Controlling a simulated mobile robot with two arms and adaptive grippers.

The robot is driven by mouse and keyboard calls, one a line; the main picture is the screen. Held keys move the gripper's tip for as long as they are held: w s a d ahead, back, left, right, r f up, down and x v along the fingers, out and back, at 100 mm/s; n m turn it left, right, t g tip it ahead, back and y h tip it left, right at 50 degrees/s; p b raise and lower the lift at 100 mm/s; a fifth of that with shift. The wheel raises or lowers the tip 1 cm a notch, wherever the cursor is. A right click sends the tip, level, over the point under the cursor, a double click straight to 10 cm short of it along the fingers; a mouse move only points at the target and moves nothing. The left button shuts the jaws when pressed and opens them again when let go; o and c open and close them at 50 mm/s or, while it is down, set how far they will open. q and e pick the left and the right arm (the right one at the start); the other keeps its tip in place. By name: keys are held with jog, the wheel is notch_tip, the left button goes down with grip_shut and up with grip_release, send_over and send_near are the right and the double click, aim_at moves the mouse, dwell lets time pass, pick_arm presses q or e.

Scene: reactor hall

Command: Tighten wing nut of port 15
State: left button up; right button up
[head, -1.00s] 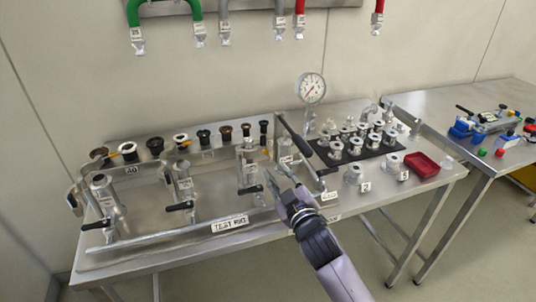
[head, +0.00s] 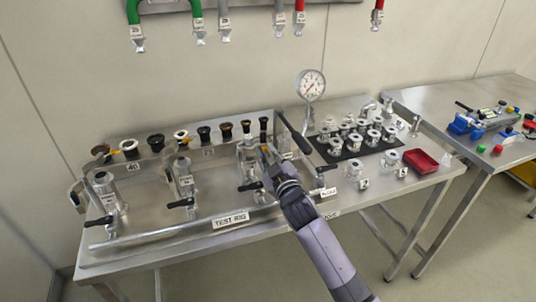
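The test rig (head: 150,238) is a steel frame on the table with a row of upright metal ports, each with a black-handled lever in front. My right gripper (head: 267,155) is at the upper part of the third port from the left (head: 243,165), on its right side. Its fingers overlap the metal there, so I cannot tell whether they touch it or how far they are open. The port labels are too small to read surely, so I cannot confirm which is port 15. A wing nut is not clearly distinguishable. My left gripper is not in view.
Black and white caps (head: 204,134) line the rig's back. A pressure gauge (head: 311,85) stands behind a black mat (head: 335,156) with several metal fittings. A red tray (head: 421,161) lies to the right. Hoses (head: 197,22) hang above. A second table (head: 440,100) is at right.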

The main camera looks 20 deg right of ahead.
grip_shut()
jog(key=shift+m+p, duration=0.45)
jog(key=shift+m, duration=0.75)
jog(key=shift+o, duration=1.3)
grip_release()
jog(key=shift+d, duration=0.1)
jog(key=s, duration=1.2)
jog(key=shift+d, duration=0.2)
